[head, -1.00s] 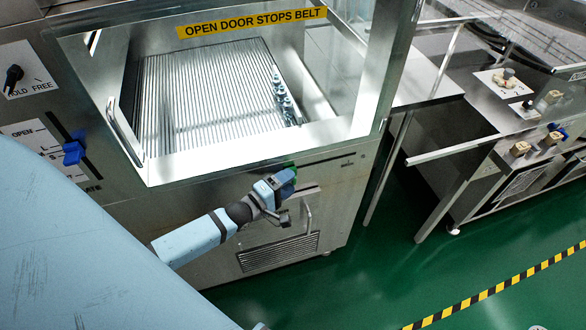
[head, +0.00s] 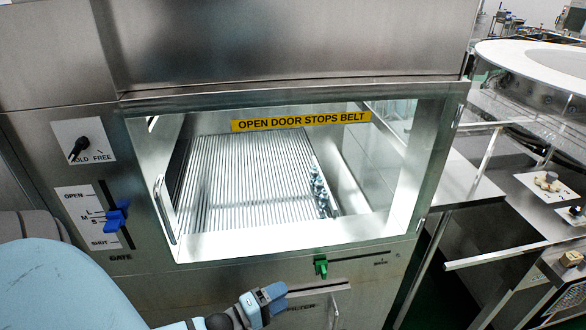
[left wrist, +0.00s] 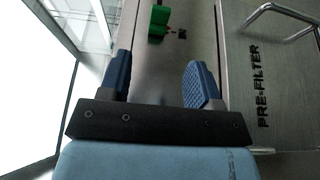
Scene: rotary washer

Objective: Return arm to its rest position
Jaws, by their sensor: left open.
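My left gripper (head: 266,301) is in front of the machine's lower front panel, below the glass door. In the left wrist view its two blue fingers (left wrist: 158,82) are spread apart with nothing between them. A green knob (head: 320,267) on a slot sits just above and to the right of the gripper in the head view. The same green knob (left wrist: 158,22) shows beyond the fingers in the left wrist view, apart from them. My right gripper is not seen in either view.
The machine's window door (head: 290,170) carries a yellow label. A blue gate lever (head: 117,217) and a black hold/free knob (head: 78,148) are on the left panel. A pre-filter cover with a metal handle (left wrist: 272,12) is close to the gripper. A steel table (head: 470,178) stands at right.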

